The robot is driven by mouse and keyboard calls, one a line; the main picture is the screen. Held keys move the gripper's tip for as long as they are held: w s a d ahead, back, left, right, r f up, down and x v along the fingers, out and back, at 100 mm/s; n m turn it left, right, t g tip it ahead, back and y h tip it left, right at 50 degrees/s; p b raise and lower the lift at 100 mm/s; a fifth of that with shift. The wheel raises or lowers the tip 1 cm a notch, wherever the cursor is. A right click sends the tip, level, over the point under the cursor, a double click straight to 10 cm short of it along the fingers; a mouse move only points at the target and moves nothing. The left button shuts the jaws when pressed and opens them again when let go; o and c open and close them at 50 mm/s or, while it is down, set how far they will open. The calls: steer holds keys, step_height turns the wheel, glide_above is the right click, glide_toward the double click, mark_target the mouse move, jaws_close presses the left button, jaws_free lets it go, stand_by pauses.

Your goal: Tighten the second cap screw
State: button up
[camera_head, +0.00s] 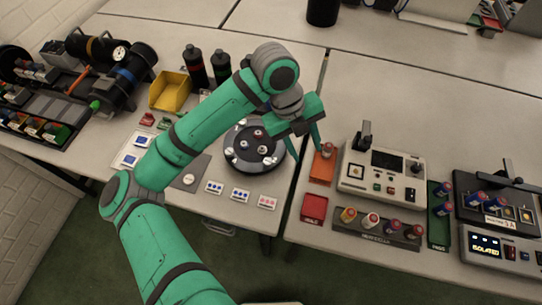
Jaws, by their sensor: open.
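A round black fixture (232,163) sits on the left table. It bears small silver and reddish round parts, likely cap screws (243,144); they are too small to tell which is the second or how tight any is. My gripper (304,145) is open, its two green fingers pointing down just right of the fixture, near the seam between the tables. I see nothing between the fingers. Part of the fixture's upper right is close behind my gripper's left finger. An orange tray (322,170) with a small red-topped part (327,149) lies just right of the fingers.
A control box (385,175), a rack of coloured cylinders (378,228), a red tray (314,208) and a panel reading "ISOLATED" (487,245) stand on the right table. Left are a yellow bin (170,91), dark bottles (221,66) and small cards (239,195). Black cylinders (125,77) lie far left.

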mark_target(268, 161)
steer(key=w+a+n+t+y, duration=0.1)
steer(key=w+a+n+y, duration=0.2)
steer(key=a, duration=0.6)
steer(key=shift+m+y, duration=0.3)
steer(key=shift+m, duration=0.1)
steer(key=f, duration=1)
steer(key=shift+w+a+f, duration=0.1)
steer(key=shift+a+f, duration=0.2)
steer(key=shift+f, duration=0.05)
jaws_close()
